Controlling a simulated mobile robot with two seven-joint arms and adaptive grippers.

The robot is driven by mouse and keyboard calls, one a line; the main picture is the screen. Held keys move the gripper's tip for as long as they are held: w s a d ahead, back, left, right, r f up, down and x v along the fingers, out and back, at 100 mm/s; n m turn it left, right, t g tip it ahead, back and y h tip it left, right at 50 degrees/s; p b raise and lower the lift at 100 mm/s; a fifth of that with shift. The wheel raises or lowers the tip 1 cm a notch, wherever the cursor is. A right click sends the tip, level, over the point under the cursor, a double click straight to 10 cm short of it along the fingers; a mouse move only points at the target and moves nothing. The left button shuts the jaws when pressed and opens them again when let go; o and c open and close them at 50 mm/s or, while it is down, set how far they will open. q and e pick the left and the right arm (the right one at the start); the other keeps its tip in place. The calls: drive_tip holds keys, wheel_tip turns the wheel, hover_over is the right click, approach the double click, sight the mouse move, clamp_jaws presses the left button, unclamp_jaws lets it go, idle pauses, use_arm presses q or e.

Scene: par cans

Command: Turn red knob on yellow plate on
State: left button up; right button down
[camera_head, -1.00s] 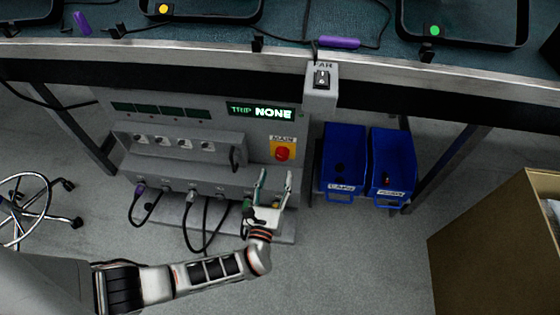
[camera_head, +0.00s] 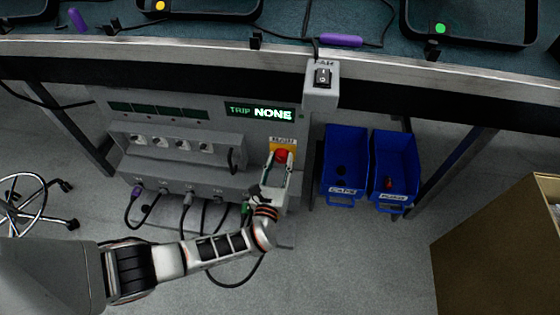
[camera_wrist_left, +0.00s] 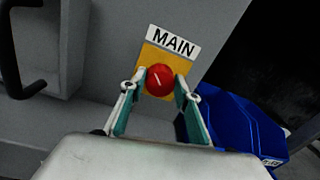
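The red knob (camera_head: 281,156) sits on a yellow plate (camera_head: 272,148) on the front of the grey cabinet. In the left wrist view the knob (camera_wrist_left: 159,80) carries a short slanted white mark, and the yellow plate (camera_wrist_left: 151,58) has a MAIN label above it. My left gripper (camera_head: 280,160) is at the knob. In the left wrist view its fingers (camera_wrist_left: 160,77) stand apart, one on each side of the knob. I cannot tell whether they touch it. My right gripper is not in view.
A display reading TRIP NONE (camera_head: 260,112) is above the knob. A black handle (camera_head: 232,160) is to its left. Blue bins (camera_head: 345,160) hang to the right, and a switch box (camera_head: 322,82) is on the table edge. Cables hang below the cabinet.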

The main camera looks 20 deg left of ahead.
use_arm(q)
drive_tip(key=shift+c, duration=1.2)
